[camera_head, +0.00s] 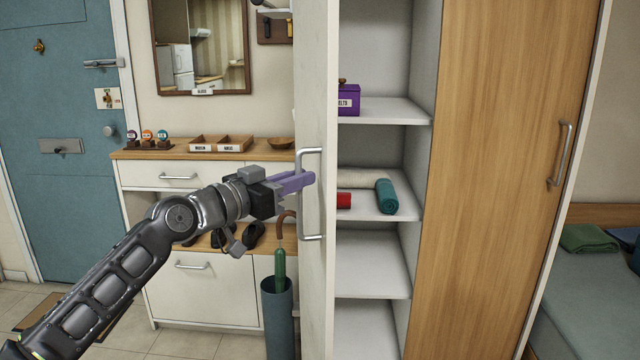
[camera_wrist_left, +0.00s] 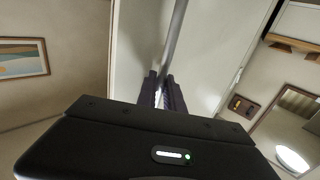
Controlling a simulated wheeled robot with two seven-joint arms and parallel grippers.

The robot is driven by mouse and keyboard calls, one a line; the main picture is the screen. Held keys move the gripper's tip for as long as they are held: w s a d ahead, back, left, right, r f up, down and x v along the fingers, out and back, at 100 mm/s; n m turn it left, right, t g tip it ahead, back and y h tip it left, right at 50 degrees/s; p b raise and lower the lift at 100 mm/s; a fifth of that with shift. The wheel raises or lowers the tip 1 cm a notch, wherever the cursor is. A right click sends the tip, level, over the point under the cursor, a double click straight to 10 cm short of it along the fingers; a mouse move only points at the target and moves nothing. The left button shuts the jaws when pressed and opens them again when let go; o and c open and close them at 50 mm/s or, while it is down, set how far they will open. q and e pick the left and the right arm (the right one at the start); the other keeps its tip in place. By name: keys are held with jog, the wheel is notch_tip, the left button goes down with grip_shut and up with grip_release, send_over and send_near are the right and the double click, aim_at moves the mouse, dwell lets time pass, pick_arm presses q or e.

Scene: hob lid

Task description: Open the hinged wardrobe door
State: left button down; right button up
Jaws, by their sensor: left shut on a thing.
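The hinged wardrobe door (camera_head: 316,85) is a pale panel seen nearly edge-on in the head view. It stands swung out, and the wardrobe's shelves show to its right. A silver bar handle (camera_head: 311,237) is on the door's outer face. My left gripper (camera_head: 310,180), with purple fingers, is shut on the handle near its upper part. In the left wrist view the grey handle bar (camera_wrist_left: 177,40) runs up from between the dark fingers (camera_wrist_left: 162,90), with the white door panel (camera_wrist_left: 215,50) beside it. My right gripper is not in view.
Shelves hold a purple box (camera_head: 348,99), a teal roll (camera_head: 386,196) and a red item (camera_head: 343,200). A wooden door (camera_head: 500,150) covers the wardrobe's right side. Left of the open door stand a cabinet (camera_head: 205,290) and an umbrella stand (camera_head: 278,315). A bed (camera_head: 600,290) is at far right.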

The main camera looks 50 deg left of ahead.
pick_arm(q)
jog(key=shift+s+a+r+m+h, duration=0.1)
jog(key=shift+s+a+m+h, duration=0.4)
jog(key=shift+s+a, duration=0.55)
jog(key=shift+s+a+r+m+h, duration=0.1)
jog(key=shift+s+a+m+h, duration=0.2)
jog(key=shift+s+a+h, duration=0.6)
jog(key=shift+s, duration=0.2)
jog(key=c, duration=1.5)
grip_release()
jog(key=shift+w+f, duration=0.1)
jog(key=shift+w, duration=0.05)
jog(key=s, duration=0.7)
jog(key=shift+s+a+b, duration=0.3)
jog(key=shift+s+b, duration=0.1)
